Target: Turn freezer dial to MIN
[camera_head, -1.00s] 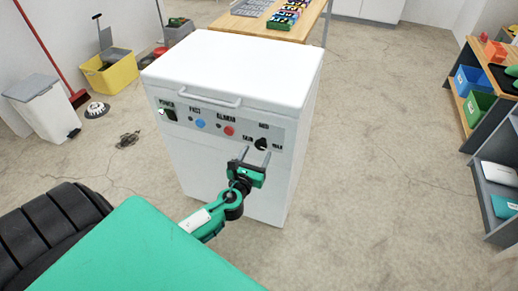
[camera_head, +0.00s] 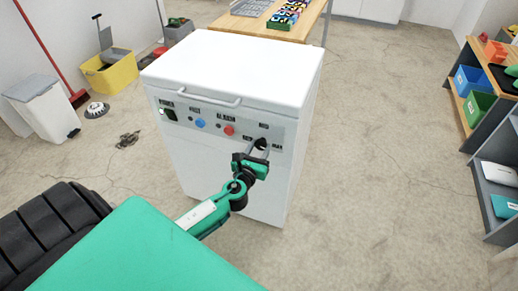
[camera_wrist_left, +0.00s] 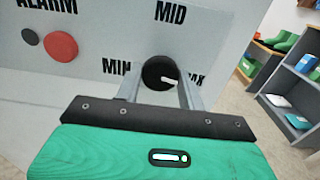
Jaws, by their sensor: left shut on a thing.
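The white chest freezer (camera_head: 232,75) stands in the middle of the head view with a grey control panel on its front. Its black dial (camera_wrist_left: 157,70) sits between the MIN, MID and MAX labels in the left wrist view. The dial's white pointer points right, toward MAX. In the head view the dial (camera_head: 262,142) is partly hidden by my gripper. My left gripper (camera_head: 259,145) is at the panel, shut on the dial, with one finger on each side of it. My right gripper is not in view.
A red alarm button (camera_head: 229,130) and a blue button (camera_head: 200,123) are left of the dial.

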